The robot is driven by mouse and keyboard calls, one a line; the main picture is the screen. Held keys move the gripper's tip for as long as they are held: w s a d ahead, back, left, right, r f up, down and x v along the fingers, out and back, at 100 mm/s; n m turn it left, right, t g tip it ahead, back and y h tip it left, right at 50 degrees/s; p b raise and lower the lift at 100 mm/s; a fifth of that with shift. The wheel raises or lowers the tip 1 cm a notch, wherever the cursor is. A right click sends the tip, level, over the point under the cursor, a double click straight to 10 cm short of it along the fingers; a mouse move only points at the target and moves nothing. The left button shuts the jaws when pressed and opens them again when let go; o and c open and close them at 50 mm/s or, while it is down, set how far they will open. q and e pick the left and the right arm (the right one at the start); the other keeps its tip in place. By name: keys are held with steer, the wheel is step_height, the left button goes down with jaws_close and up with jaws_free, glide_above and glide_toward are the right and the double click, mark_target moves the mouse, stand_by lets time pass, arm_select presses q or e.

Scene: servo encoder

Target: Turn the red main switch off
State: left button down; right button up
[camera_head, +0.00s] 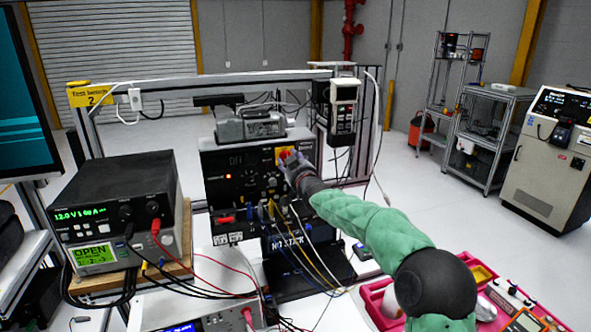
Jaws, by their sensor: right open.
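The red main switch (284,152) sits on a yellow plate at the upper right of the black front panel of the control box (215,180). My right gripper (288,160) is open at the switch, with its fingers close around or just in front of it. The gripper covers the lower part of the switch, so I cannot tell whether the fingers touch it or how the knob is turned. A small dark display (237,160) on the panel has dim characters. My left gripper is out of view.
Coloured cables (268,225) hang from the panel below my right gripper. A laptop (310,262) stands in front. A power supply (115,195) is at left, a pink tray (375,300) at lower right. A handheld meter (343,108) hangs right of the box.

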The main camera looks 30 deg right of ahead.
steer(key=v, duration=1.1)
steer(key=shift+s, duration=0.3)
steer(key=shift+a, duration=0.15)
